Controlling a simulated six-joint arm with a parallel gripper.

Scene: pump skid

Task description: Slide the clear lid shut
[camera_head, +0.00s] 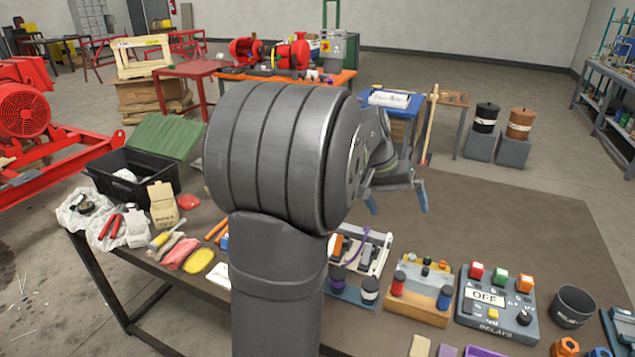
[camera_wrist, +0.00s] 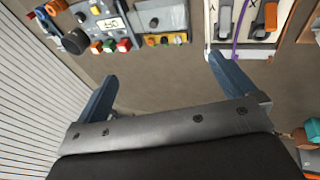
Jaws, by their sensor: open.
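My gripper (camera_head: 397,199) is open, with its blue fingers pointing down above the brown table and apart from the objects there. In the wrist view my gripper (camera_wrist: 160,72) has its fingers spread with bare table between them. I cannot make out a clear lid for certain in either view. A white-framed fixture (camera_head: 384,256) with dark parts and a purple cable stands on the table, partly hidden behind my arm. It also shows at the top right of the wrist view (camera_wrist: 272,32), cut off by the frame edge, beyond the right finger.
A grey relay box (camera_head: 503,312) with coloured buttons and a wooden block (camera_head: 420,307) with knobs stand right of the fixture. A dark round pot (camera_head: 573,307) is farther right. Bags, tools and a black crate (camera_head: 135,178) crowd the left.

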